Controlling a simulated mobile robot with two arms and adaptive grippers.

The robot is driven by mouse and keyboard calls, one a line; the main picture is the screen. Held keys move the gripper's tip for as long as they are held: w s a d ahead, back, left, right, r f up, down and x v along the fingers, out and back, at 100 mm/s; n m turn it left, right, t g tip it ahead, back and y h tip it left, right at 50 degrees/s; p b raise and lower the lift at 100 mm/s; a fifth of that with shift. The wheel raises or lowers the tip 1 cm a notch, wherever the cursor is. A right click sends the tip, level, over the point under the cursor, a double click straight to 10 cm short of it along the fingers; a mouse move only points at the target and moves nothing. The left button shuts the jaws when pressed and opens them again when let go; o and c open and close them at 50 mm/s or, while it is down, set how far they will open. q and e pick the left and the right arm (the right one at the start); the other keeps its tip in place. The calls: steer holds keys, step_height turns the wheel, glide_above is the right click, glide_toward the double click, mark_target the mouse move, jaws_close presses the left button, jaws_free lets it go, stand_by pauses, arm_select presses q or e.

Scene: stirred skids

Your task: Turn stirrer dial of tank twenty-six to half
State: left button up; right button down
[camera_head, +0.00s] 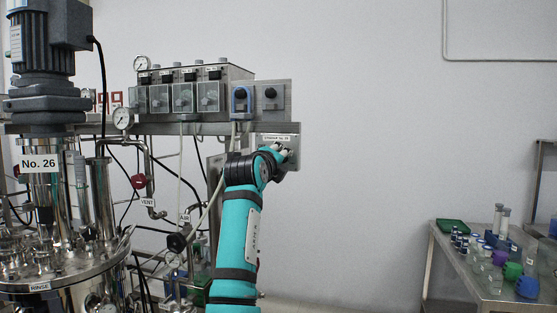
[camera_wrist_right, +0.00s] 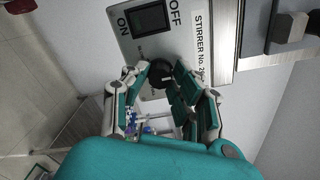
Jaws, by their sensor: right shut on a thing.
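The tank labelled No. 26 (camera_head: 40,162) stands at the left in the head view. A metal panel with a stirrer label (camera_head: 279,138) is on the frame at centre; it also shows in the right wrist view (camera_wrist_right: 125,45), with ON and OFF marks beside a dark switch (camera_wrist_right: 151,18). The black stirrer dial (camera_wrist_right: 157,74) sits on this panel below the switch. My right gripper (camera_wrist_right: 161,84) is shut on the dial, its fingers on either side of it. In the head view my right gripper (camera_head: 281,155) is at the panel and hides the dial. My left gripper is out of view.
Control boxes with clear covers (camera_head: 184,96) and two knobs are above the panel. A red valve handle (camera_head: 138,182), pipes and hoses are left of my right arm. A steel table (camera_head: 462,258) with vials and coloured items is at the right. The wall between is clear.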

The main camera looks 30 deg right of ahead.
steer(key=shift+f, duration=0.2)
steer(key=c, duration=1.1)
jaws_free()
steer(key=shift+r, duration=0.1)
steer(key=v, duration=0.7)
steer(key=shift+s+a, duration=0.2)
